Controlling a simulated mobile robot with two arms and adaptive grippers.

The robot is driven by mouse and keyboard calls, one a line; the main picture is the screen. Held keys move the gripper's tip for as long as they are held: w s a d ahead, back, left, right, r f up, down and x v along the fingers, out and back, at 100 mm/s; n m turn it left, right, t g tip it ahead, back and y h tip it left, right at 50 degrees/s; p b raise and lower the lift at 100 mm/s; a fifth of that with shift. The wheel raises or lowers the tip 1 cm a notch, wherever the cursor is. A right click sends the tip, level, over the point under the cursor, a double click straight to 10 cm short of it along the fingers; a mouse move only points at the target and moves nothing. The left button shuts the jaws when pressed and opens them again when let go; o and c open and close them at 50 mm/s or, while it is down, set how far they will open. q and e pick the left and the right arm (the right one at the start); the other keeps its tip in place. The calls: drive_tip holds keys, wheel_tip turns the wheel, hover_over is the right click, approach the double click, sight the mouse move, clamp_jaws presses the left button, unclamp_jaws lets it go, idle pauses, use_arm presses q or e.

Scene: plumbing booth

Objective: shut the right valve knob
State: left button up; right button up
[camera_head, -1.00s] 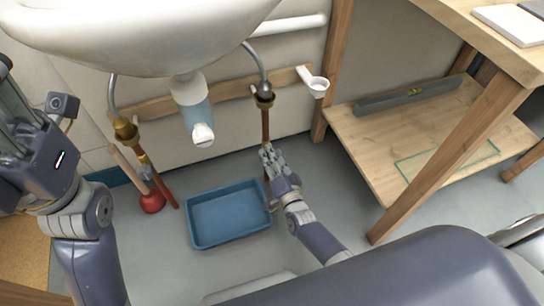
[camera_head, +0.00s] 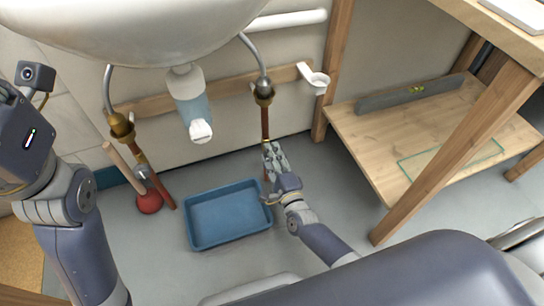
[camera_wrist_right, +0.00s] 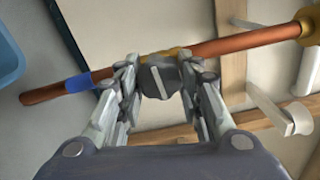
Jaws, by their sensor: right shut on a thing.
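The right valve knob (camera_wrist_right: 160,80) is a dark grey knob with a light bar across its face, on a brass fitting of the right copper pipe (camera_wrist_right: 235,42). In the head view that pipe (camera_head: 265,122) runs down from the brass joint under the sink. My right gripper (camera_wrist_right: 158,82) is shut on the knob, with one finger on either side of it. In the head view my right gripper (camera_head: 272,158) hides the knob. My left arm (camera_head: 75,220) is at the left edge, and its fingers are out of the picture.
A blue tray (camera_head: 190,228) lies on the floor left of my right gripper. A red plunger (camera_head: 149,202) stands by the left copper pipe. A white sink (camera_head: 130,30) with a drain trap (camera_head: 190,95) hangs above. A wooden bench with a shelf (camera_head: 375,150) stands to the right.

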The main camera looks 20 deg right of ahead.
drive_tip(key=shift+m, duration=0.5)
drive_tip(key=o, duration=1.1)
drive_tip(key=shift+c, duration=0.2)
